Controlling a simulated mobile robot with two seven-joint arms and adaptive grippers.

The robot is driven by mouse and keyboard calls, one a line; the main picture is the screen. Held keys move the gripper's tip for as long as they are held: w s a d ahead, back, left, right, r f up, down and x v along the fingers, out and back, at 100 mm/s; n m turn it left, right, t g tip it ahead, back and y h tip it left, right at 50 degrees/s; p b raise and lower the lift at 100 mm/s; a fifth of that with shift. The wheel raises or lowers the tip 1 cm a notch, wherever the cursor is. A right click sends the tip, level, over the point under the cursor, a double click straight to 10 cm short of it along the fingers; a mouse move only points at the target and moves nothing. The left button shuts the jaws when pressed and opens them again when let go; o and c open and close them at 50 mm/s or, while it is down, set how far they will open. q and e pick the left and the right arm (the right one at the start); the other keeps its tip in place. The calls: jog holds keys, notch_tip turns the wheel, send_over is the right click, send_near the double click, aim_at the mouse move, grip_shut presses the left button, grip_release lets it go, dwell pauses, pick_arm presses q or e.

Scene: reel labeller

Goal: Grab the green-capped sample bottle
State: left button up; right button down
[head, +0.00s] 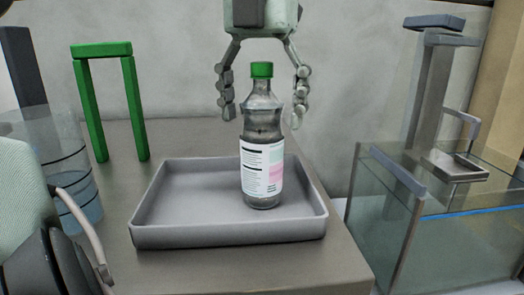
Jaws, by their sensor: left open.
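The green-capped sample bottle (262,175) stands upright in a grey tray (190,238), right of the tray's middle. It is clear, with a white and pink label and a green cap (262,70). My left gripper (262,113) hangs above it from the top of the head view, pointing down. Its fingers are open, one on each side of the cap and neck, with gaps to the bottle showing on both sides. I cannot tell its exact depth relative to the bottle. My right gripper is not seen.
A green frame (102,50) stands behind the tray on the left. A clear container with bluish liquid (85,198) is at the left. A glass tank (455,240) with a grey stand (430,95) is at the right, beyond the table's edge (352,262). A wall is behind.

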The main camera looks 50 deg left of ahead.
pick_arm(q)
jog(key=shift+f, duration=0.15)
grip_shut()
dwell(0.5)
